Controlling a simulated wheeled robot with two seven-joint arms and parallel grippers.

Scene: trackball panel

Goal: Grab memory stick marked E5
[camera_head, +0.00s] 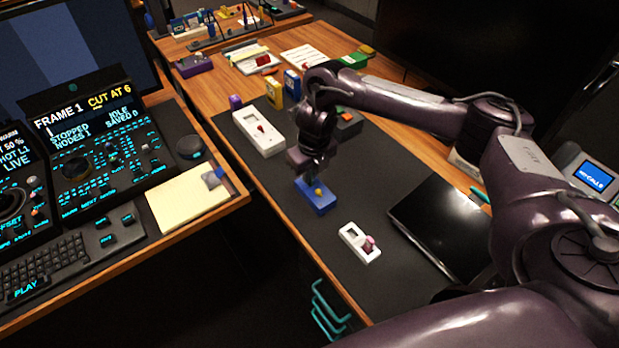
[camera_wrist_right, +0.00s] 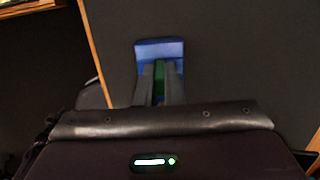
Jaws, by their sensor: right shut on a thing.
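My right gripper (camera_head: 314,182) reaches down over a blue block (camera_head: 322,207) on the dark desk mat. In the right wrist view, its two fingers (camera_wrist_right: 160,82) are shut on a narrow green piece at the blue block (camera_wrist_right: 158,47). A small yellow part shows near the fingertips in the head view. I cannot read an E5 mark, and I cannot tell whether the green piece is the memory stick. A white holder (camera_head: 352,238) with a pinkish-purple piece stands nearer. A larger white holder (camera_head: 250,123) with a red piece stands farther back. My left gripper is not in view.
A black flat screen (camera_head: 440,222) lies right of the blue block. Yellow and blue boxes (camera_head: 274,93) stand behind. A console (camera_head: 100,135), keyboard (camera_head: 45,265) and yellow pad (camera_head: 180,202) lie left across a gap. The mat between the blue block and nearer white holder is clear.

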